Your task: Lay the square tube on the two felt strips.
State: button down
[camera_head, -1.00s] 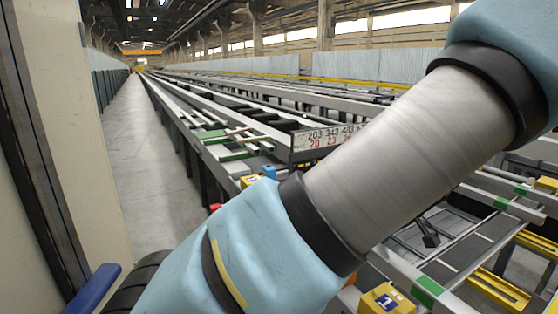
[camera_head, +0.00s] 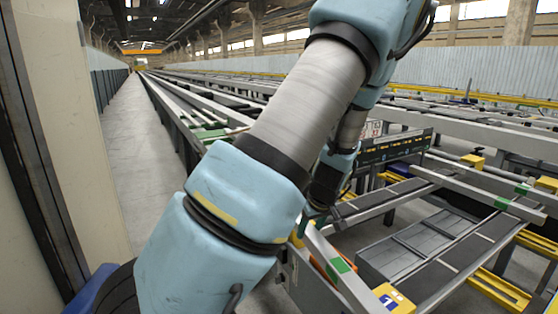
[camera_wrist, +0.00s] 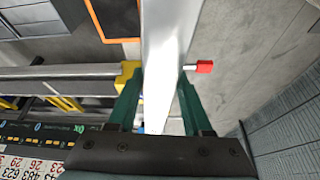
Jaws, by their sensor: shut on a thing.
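The square tube (camera_wrist: 168,50) is a pale, shiny bar running up the wrist view between the two dark green fingers. My gripper (camera_wrist: 163,92) is shut on it, one finger on each side. In the head view my gripper (camera_head: 308,222) is low in the middle, pointing down by a pale rail, partly behind my arm; I cannot clearly separate the tube from the rail there. Green felt patches show on a pale bar at the front (camera_head: 340,265) and on rails at the right (camera_head: 501,203). I cannot tell which are the two strips.
A yellow block marked 1 (camera_head: 392,298) stands at the front. A dark display (camera_head: 395,147) is beyond my gripper. In the wrist view a yellow block (camera_wrist: 128,72) and a red-tipped pin (camera_wrist: 203,67) flank the tube. Open floor (camera_head: 145,150) lies at the left.

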jog(key=w+a+f+m+h, duration=0.1)
jog(key=a+f+m, duration=0.15)
jog(key=a, duration=0.65)
jog(key=a+f+m+h, duration=0.1)
jog(key=a+f+m, duration=0.15)
jog(key=a, duration=0.65)
jog(key=s+f, duration=0.5)
jog(key=f, duration=0.1)
jog(key=shift+a+f+n, duration=0.2)
jog(key=shift+a+n, duration=0.1)
